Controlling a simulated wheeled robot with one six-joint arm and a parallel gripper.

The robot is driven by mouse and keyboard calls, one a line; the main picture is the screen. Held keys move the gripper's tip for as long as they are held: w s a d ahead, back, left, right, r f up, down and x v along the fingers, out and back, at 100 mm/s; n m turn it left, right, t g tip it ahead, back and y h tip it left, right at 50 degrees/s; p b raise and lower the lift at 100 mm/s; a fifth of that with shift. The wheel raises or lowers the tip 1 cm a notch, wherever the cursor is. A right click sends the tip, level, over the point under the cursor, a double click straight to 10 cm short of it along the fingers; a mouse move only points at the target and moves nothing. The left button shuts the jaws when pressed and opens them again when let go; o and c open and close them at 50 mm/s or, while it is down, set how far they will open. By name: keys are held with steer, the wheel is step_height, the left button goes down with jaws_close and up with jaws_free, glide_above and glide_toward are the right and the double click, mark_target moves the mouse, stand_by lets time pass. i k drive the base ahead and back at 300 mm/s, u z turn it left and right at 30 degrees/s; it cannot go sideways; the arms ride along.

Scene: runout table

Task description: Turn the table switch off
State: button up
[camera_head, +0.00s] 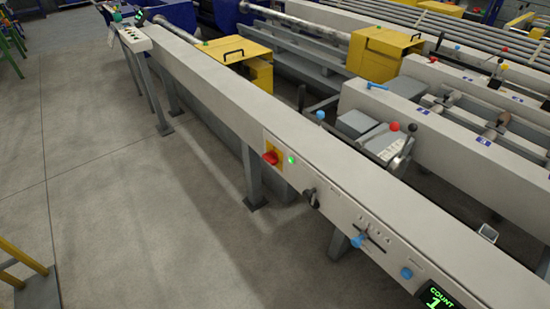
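The runout table (215,95) is a long grey beam that runs from the upper left to the lower right. On its front face is a red rotary switch (270,158) on a yellow plate, with a lit green lamp (291,160) just right of it. Farther right is a black knob (311,198), whose small markings I cannot read. Which of these the task calls the table switch is not labelled legibly. My gripper is not in view.
A blue-handled slider (360,240), a blue button (406,273) and a green count display (438,298) sit farther right on the face. Table legs (252,175) reach the floor. Open concrete floor (130,200) lies in front. A yellow rail (22,262) stands at lower left.

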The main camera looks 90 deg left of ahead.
mark_target(270, 157)
steer(key=u, duration=2.85)
steer(key=k, duration=1.3)
steer(key=u, duration=0.6)
steer(key=i, duration=1.7)
steer(key=z, duration=0.4)
